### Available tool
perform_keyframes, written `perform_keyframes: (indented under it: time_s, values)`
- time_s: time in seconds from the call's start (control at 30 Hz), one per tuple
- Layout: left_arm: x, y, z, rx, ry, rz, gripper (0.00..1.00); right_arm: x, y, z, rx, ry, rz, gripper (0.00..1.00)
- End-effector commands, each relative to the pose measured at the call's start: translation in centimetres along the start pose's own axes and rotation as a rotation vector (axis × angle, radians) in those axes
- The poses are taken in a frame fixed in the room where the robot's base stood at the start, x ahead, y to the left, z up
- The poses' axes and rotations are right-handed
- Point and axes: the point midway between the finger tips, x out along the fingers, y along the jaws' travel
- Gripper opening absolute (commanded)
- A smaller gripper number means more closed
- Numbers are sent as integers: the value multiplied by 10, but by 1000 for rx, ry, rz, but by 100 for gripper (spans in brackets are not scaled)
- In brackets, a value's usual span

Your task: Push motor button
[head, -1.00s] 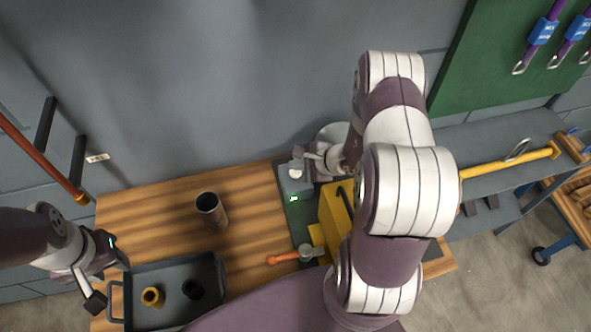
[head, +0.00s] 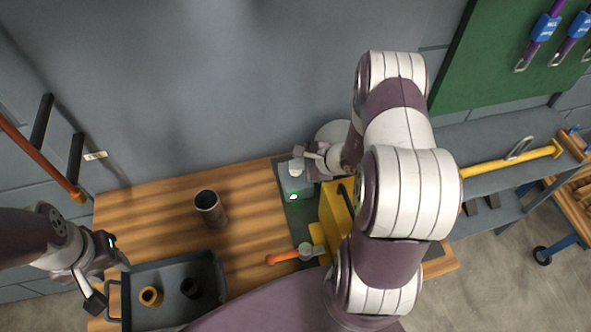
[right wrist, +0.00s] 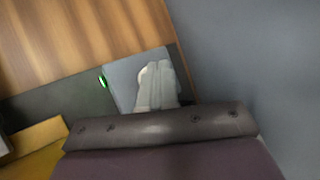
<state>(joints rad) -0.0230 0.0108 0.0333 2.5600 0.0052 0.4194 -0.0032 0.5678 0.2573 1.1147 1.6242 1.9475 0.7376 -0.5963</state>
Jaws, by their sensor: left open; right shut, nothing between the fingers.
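A grey box (head: 290,184) with a pale round button (head: 296,169) on top and a lit green lamp (head: 293,197) on its front stands on a dark green base plate at the back of the bench. My right gripper (head: 304,152) is shut and empty, at the box's back right, close by the button. In the right wrist view the closed fingers (right wrist: 158,88) partly cover the pale button (right wrist: 145,72) on the box (right wrist: 120,88); whether they touch it I cannot tell. My left gripper (head: 112,280) is open and empty beside the tray at the left.
A yellow machine body (head: 330,212) stands right of the box, partly hidden by my right arm. An orange-handled tool (head: 283,258) lies in front. A dark open cylinder (head: 210,208) stands on the wooden bench (head: 250,215). A grey tray (head: 165,272) holds yellow and black rings.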

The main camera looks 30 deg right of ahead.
Motion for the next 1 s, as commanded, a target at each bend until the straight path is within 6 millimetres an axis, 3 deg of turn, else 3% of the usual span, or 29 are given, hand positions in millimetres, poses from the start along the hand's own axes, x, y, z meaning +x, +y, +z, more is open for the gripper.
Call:
perform_keyframes:
  time_s: [1.0]
  values:
    - [8,0,1,0,0,0,43,5,4,-4,1,1,2,0]
